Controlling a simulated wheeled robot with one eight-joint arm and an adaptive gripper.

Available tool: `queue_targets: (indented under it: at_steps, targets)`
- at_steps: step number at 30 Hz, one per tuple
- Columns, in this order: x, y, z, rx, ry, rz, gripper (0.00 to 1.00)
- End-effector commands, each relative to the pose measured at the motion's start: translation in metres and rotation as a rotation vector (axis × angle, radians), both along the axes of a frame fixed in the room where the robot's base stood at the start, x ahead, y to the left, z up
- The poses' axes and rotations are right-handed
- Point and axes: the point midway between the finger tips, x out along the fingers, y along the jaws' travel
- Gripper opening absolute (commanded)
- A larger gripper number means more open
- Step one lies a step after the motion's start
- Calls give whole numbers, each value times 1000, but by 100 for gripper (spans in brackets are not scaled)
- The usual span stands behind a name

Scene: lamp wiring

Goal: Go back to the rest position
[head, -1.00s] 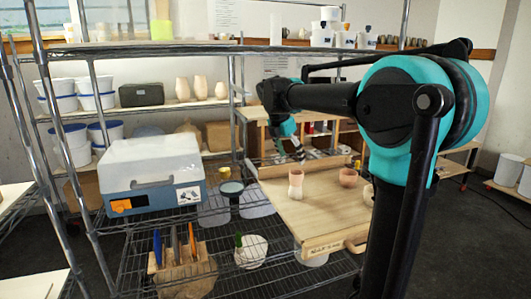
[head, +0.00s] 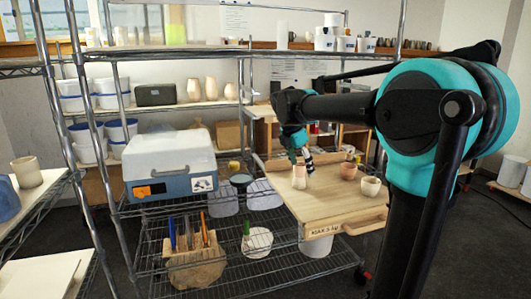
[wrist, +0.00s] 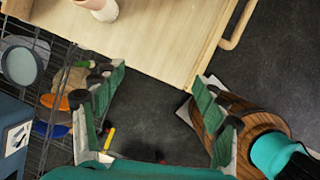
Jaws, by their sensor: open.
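My gripper (wrist: 158,75) is open and empty in the wrist view, its two green-grey fingers spread wide with bare dark floor between them. In the head view my gripper (head: 308,163) is small and hangs, pointing down, over or behind the wooden board (head: 335,205), close to a pale pink cup (head: 299,177); I cannot tell its exact height. The board's corner also shows in the wrist view (wrist: 165,40), beyond the fingertips. My teal and black arm reaches in from the right of the head view.
A reddish cup (head: 348,170) and a pale cup (head: 370,187) stand on the board. A white and blue case (head: 168,165) sits on the wire shelf at left, above a tool block (head: 195,262). Dark floor is open at right. A beige cup (head: 27,172) stands on the left table.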

Motion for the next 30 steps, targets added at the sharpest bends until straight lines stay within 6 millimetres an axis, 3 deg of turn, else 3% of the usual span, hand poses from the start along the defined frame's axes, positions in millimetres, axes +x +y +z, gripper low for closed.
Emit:
queue_targets:
  at_steps: [8,14,24,30]
  targets:
    - [-27,-16,-38,111,-74,-252,72]
    - [-64,-34,-83,243,-153,-561,72]
    - [-180,-63,-198,591,-308,-1400,72]
    - [-238,-67,-245,747,-348,-1795,72]
